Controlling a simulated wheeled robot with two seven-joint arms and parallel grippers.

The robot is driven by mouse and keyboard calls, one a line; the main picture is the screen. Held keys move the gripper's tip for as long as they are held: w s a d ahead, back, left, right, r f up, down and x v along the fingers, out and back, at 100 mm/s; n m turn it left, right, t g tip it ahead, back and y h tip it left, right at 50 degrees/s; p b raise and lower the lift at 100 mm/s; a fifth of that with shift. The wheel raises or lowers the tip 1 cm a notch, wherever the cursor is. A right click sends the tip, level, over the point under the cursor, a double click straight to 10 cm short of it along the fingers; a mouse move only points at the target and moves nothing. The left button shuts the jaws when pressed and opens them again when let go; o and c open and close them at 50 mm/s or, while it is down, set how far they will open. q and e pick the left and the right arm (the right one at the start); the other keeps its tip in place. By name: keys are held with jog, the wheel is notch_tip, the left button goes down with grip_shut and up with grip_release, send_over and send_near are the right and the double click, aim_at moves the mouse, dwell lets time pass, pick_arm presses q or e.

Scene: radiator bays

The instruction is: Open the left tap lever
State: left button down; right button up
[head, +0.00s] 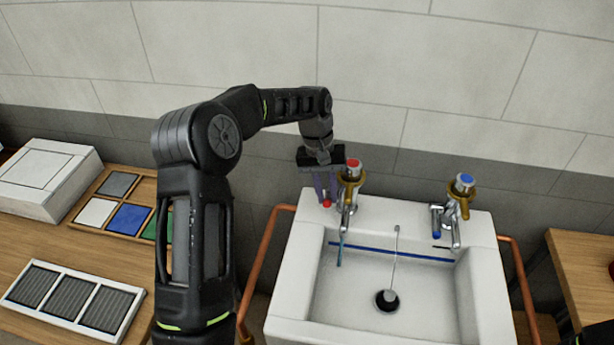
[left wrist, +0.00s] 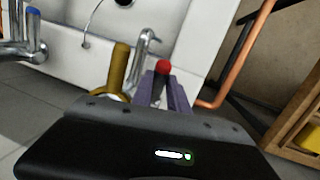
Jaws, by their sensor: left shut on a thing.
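The left tap (head: 352,172) has a red cap, a brass-coloured collar and a chrome spout, and stands at the back left of the white sink (head: 290,268). Its lever with a red tip (head: 326,204) sticks out on the tap's left side. My left gripper (head: 326,190) comes down from above, its purple fingers shut on the lever. In the left wrist view the red tip (left wrist: 163,67) shows between the fingers, beside the brass-coloured part (left wrist: 119,68). A thin teal streak (head: 340,256) hangs below the spout; I cannot tell whether it is water. My right gripper is not in view.
The right tap (head: 461,190) with a blue cap and blue-tipped lever (head: 436,220) stands at the back right. Copper pipes (head: 258,262) run beside the sink. A wooden bench on the left holds a white box (head: 45,178) and a tile tray (head: 103,202). The wall is close behind.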

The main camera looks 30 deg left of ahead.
pick_arm(q)
jog(key=shift+w+a+r+g+p, duration=0.15)
jog(key=shift+w+r+g+p, duration=0.1)
jog(key=shift+g+p, duration=0.3)
jog(key=c, duration=1.3)
grip_release()
jog(key=shift+w+a+r, duration=0.1)
jog(key=shift+w+r, duration=0.05)
jog(key=shift+r, duration=0.4)
jog(key=s+p+v, duration=0.1)
jog(key=v, duration=0.5)
jog(key=shift+w+r+p, duration=0.2)
jog(key=shift+w+p, duration=0.2)
